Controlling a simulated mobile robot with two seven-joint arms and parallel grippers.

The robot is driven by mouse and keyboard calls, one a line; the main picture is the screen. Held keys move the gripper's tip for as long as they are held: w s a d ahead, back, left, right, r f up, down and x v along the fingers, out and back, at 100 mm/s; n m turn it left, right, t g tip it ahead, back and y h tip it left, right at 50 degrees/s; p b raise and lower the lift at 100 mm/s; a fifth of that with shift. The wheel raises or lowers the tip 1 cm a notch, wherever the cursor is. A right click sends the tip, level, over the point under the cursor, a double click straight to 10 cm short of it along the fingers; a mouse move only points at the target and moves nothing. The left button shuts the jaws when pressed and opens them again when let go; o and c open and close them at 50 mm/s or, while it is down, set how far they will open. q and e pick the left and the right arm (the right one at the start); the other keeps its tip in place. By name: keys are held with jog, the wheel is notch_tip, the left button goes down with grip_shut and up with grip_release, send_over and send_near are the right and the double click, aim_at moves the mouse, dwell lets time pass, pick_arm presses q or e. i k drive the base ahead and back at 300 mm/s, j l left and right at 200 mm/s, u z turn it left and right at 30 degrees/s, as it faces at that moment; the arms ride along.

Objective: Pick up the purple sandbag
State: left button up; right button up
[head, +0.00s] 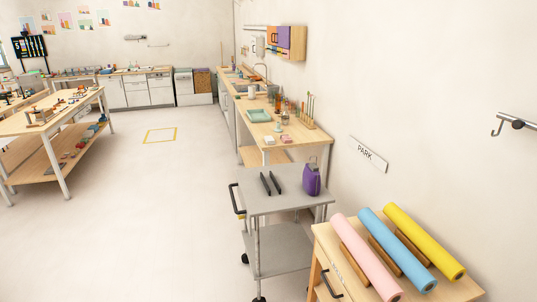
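The purple sandbag (311,181) stands upright on the top shelf of a grey wheeled cart (285,203), near the top's right side. It has a small handle or loop at its top. Neither of my grippers shows in the head view.
Two dark parallel bars (271,183) lie on the cart top, left of the sandbag. A wooden stand (330,262) with pink, blue and yellow rolls is at front right. A workbench (285,133) runs behind the cart along the wall. The floor (160,220) left of the cart is clear.

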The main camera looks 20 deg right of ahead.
aim_at(311, 177)
jog(key=i+j+z, duration=0.1)
jog(key=i+z, duration=0.2)
jog(key=z, duration=0.15)
jog(key=i+j+z, duration=0.2)
jog(key=z, duration=0.25)
jog(key=i+j+z, duration=0.3)
jog(key=z, duration=0.15)
jog(key=i+j+z, duration=0.3)
jog(key=z, duration=0.15)
jog(key=i+j+z, duration=0.1)
jog(key=j+z, duration=0.35)
